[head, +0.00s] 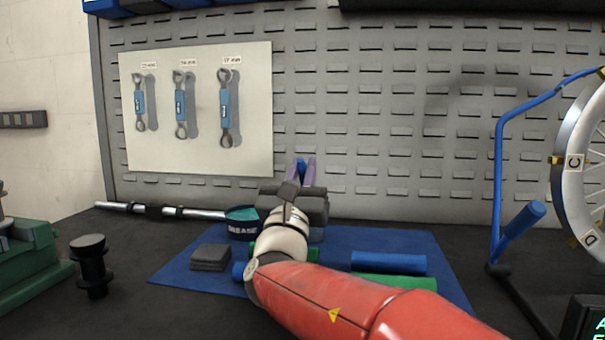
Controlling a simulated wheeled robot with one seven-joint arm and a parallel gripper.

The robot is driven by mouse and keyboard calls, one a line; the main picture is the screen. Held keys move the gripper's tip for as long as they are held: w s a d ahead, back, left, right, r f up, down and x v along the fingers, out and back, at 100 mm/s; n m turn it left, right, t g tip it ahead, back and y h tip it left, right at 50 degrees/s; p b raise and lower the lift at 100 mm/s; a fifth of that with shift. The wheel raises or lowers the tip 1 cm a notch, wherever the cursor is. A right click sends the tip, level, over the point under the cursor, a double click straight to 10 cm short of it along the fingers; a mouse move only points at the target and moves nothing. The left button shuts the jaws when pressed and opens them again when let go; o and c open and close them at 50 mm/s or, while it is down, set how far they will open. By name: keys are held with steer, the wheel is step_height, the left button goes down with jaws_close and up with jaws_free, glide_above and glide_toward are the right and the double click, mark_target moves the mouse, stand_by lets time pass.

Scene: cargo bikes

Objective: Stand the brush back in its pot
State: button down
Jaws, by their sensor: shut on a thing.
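My gripper (301,171) points away from me, low in front of the grey slotted panel, with its two purple fingers upright. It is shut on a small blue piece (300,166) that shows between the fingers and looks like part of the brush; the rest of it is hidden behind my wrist. A dark blue pot marked GREASE (242,229), with teal grease inside, stands just left of my wrist at the back of the blue mat (425,244).
Blue (388,262) and green (396,282) rollers lie right of my arm. A grey stack of squares (210,257) and a black spool (91,266) are left. A metal bar (160,210) lies behind. A wheel (583,165) on a blue stand (497,190) is right.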

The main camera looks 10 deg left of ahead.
steer(key=c, duration=1.4)
jaws_free()
steer(key=shift+w+f, duration=0.15)
steer(key=shift+f, duration=0.15)
steer(key=shift+o, duration=0.2)
steer(key=shift+r+p, duration=0.5)
steer(key=shift+p, duration=0.1)
steer(key=shift+f, duration=0.2)
steer(key=s+b, duration=0.2)
steer(key=s, duration=1.1)
steer(key=shift+r, duration=0.1)
